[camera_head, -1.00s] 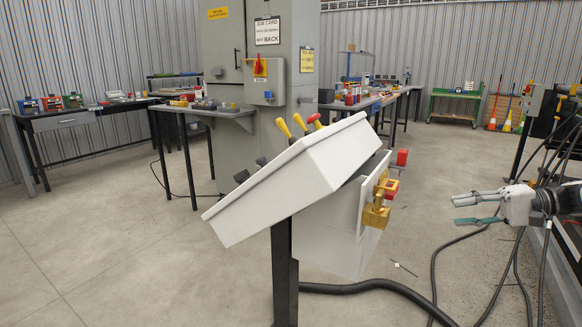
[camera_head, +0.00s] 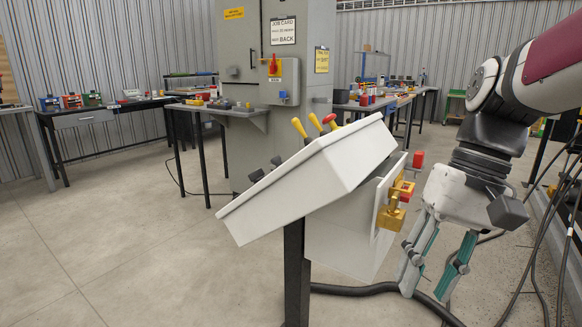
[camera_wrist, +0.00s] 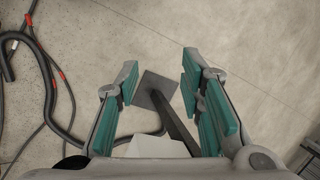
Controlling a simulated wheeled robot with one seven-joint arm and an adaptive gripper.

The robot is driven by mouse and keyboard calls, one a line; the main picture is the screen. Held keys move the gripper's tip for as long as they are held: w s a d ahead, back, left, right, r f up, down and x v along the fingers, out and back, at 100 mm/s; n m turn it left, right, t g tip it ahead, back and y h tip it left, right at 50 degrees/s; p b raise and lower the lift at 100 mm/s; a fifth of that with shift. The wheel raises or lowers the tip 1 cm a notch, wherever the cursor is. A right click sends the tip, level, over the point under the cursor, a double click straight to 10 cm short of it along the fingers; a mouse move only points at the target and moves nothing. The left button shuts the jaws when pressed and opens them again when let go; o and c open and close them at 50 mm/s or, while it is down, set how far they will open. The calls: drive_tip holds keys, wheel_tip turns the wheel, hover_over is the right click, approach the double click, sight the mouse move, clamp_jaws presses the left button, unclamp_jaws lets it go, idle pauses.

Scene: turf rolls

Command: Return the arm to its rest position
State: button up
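My gripper (camera_head: 430,285) hangs pointing down at the right of the head view, just right of the white control console (camera_head: 310,175). Its teal-padded fingers are apart with nothing between them. In the wrist view my gripper (camera_wrist: 160,105) also shows open, above the concrete floor. The console's dark post and square foot plate (camera_wrist: 157,88) show beyond the fingers there. My arm comes in from the upper right of the head view. A brass and red fitting (camera_head: 393,205) on the console's side is close to the gripper, with no contact visible.
Black hoses (camera_head: 375,289) lie on the floor under the gripper, and cables hang at the right. A grey cabinet (camera_head: 245,110) with signs stands behind the console. Workbenches (camera_head: 100,115) with small items line the back. The floor at the left is clear.

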drive_tip(key=s+d+f+n+t+h, duration=0.1)
drive_tip(key=s+f+h, duration=0.15)
drive_tip(key=s, duration=0.65)
drive_tip(key=s+f+n+t+h, duration=0.1)
drive_tip(key=s+f, duration=0.2)
drive_tip(key=s, duration=0.6)
wheel_tip(320, 180, up, 28)
drive_tip(key=t+p, duration=0.3)
drive_tip(key=p, duration=2.3)
drive_tip(key=shift+w+d+m+t, duration=0.3)
drive_tip(key=shift+d+t, duration=0.05)
drive_tip(key=shift+t, duration=0.05)
